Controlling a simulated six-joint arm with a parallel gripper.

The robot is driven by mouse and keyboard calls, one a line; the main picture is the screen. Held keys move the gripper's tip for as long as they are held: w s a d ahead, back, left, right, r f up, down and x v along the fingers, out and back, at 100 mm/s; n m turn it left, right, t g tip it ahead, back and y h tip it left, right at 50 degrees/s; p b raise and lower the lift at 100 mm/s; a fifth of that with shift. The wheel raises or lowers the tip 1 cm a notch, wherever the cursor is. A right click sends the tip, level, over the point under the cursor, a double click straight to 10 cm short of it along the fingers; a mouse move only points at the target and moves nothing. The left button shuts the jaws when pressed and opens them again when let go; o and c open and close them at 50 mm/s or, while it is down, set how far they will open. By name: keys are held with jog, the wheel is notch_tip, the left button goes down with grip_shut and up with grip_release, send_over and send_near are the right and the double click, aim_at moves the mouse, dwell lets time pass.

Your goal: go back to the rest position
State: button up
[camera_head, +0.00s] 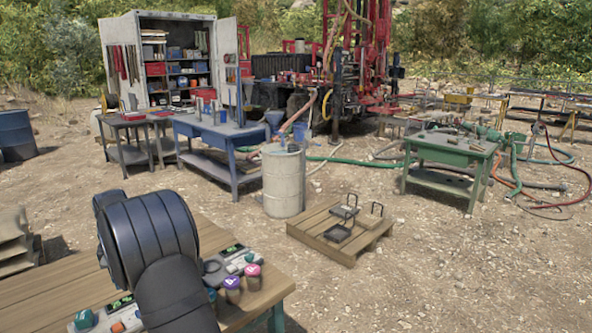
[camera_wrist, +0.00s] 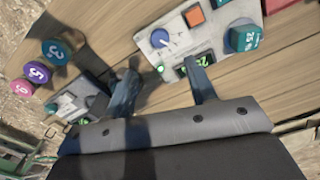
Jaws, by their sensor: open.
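My gripper (camera_wrist: 161,82) shows in the wrist view with its two blue-grey fingers apart and nothing between them. It is over a wooden table (camera_wrist: 110,25), and its fingertips point toward a grey control box (camera_wrist: 205,22) with a blue knob, an orange button, a teal weight-like knob and a green display. I cannot tell whether the fingers touch anything. In the head view my dark arm stands over the table (camera_head: 50,285) and hides the gripper.
Teal (camera_head: 212,296), purple (camera_head: 232,284) and pink (camera_head: 253,271) numbered caps stand at the table's right end, near a second control box (camera_head: 235,260). A drum (camera_head: 284,183), a pallet (camera_head: 325,232) and workbenches (camera_head: 235,133) stand beyond. Open gravel lies to the right.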

notch_tip(320, 180, down, 11)
jog(key=shift+r, duration=0.2)
jog(key=m, duration=0.6)
jog(key=shift+r, duration=0.1)
notch_tip(320, 180, up, 15)
dwell(0.5)
notch_tip(320, 180, down, 15)
jog(key=shift+r, duration=0.1)
jog(key=shift+f+n, duration=0.25)
jog(key=shift+n, duration=0.15)
jog(key=shift+r+n, duration=0.1)
jog(key=shift+n, duration=0.7)
jog(key=shift+m, duration=0.3)
